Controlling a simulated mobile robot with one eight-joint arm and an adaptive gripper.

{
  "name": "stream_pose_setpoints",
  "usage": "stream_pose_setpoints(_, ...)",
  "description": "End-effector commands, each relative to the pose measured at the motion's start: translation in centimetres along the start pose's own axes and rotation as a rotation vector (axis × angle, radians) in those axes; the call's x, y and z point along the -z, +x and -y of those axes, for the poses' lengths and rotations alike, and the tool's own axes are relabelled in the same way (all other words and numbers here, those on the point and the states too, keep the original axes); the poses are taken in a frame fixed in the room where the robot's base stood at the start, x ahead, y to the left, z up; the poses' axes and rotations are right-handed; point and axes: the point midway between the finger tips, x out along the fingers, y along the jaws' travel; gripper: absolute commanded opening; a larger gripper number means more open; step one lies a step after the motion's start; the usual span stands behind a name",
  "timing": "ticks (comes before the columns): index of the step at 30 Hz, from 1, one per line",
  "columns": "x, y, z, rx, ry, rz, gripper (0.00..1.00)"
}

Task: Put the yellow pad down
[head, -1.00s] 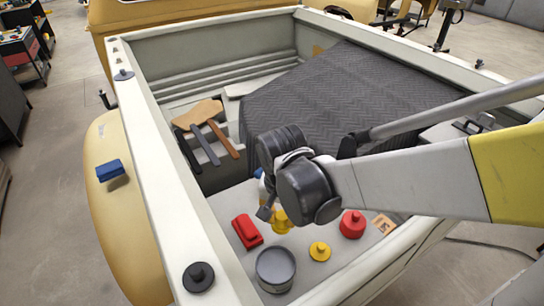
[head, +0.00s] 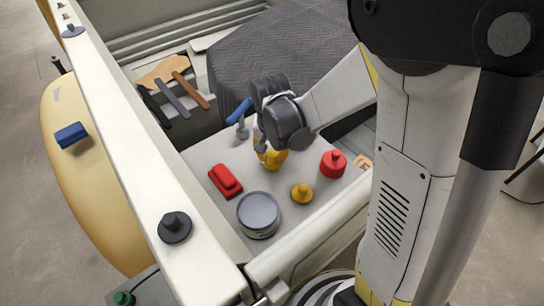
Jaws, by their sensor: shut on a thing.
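My gripper (head: 264,146) is in the head view, pointing down over the light grey tailgate-side surface (head: 215,155). It is shut on a yellow pad (head: 273,160), which is partly hidden by the fingers. The pad is low over the surface; I cannot tell whether it touches. A second yellow pad, round with a knob (head: 302,194), stands on the surface to the lower right of the gripper.
A red block (head: 226,181), a grey can (head: 258,214), a red knobbed pad (head: 333,163) and a blue-handled tool (head: 239,112) surround the gripper. The pale bed wall (head: 120,160) runs along the left. A dark blanket (head: 270,55) lies behind.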

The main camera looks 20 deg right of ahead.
Motion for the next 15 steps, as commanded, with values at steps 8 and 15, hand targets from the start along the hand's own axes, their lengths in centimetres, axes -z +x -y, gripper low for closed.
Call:
stream_pose_setpoints(8,-0.04,0.25,0.01,0.000,0.000,0.000,0.38)
stream_pose_setpoints(15,-0.04,0.20,0.01,0.000,0.000,0.000,0.45)
